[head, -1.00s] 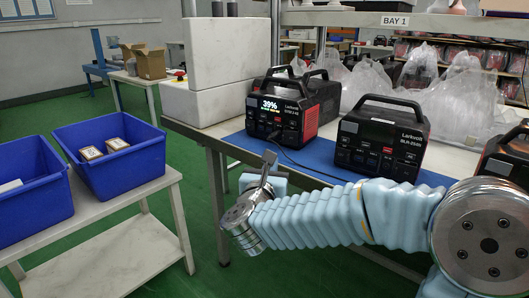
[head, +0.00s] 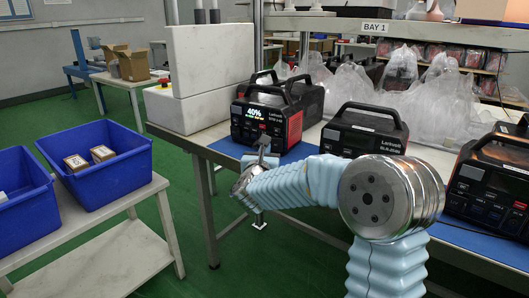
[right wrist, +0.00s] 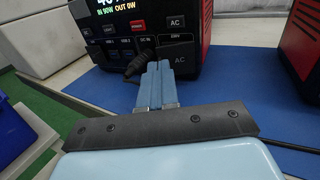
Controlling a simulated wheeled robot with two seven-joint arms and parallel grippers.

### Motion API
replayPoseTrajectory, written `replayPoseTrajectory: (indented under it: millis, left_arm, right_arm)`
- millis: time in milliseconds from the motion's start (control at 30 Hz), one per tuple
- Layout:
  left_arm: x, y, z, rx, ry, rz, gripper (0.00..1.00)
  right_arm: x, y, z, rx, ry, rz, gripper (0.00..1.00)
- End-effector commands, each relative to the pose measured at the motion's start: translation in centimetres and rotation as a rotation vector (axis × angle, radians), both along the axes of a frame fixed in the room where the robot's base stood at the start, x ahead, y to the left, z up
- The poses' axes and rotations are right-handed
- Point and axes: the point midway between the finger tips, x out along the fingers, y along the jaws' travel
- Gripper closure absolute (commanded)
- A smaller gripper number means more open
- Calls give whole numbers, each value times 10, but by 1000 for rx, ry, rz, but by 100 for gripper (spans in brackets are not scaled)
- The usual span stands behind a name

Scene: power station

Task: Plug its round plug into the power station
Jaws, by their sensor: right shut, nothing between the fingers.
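The power station (head: 268,112) is a black box with red sides and a lit display reading 40%. It stands on the blue mat (head: 300,152). In the right wrist view its front panel (right wrist: 150,32) shows sockets, and the display reads IN 90W, OUT 0W. A black round plug (right wrist: 136,66) sits at the DC IN socket with its cable curving down behind my fingers; its tip is hidden. My right gripper (head: 263,141) is shut and empty, right in front of the panel; its fingers (right wrist: 158,75) are beside the plug. My left gripper is not in view.
Other power stations (head: 362,131) stand to the right on the bench, with clear plastic bags (head: 425,95) behind. White blocks (head: 212,60) stand at left. A side table at left holds blue bins (head: 98,180).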

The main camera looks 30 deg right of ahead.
Motion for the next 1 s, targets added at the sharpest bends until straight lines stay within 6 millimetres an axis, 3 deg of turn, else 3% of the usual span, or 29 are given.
replayPoseTrajectory:
  millis: [267,533,700,1000]
  left_arm:
    - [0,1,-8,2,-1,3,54]
    - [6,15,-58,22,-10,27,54]
    - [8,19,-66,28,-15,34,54]
    - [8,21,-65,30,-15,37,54]
  right_arm:
    - [1,1,-3,-2,-4,-13,100]
    - [14,2,-10,-1,-6,-181,100]
    - [20,0,-3,0,-2,-303,100]
    - [21,0,0,1,1,-336,100]
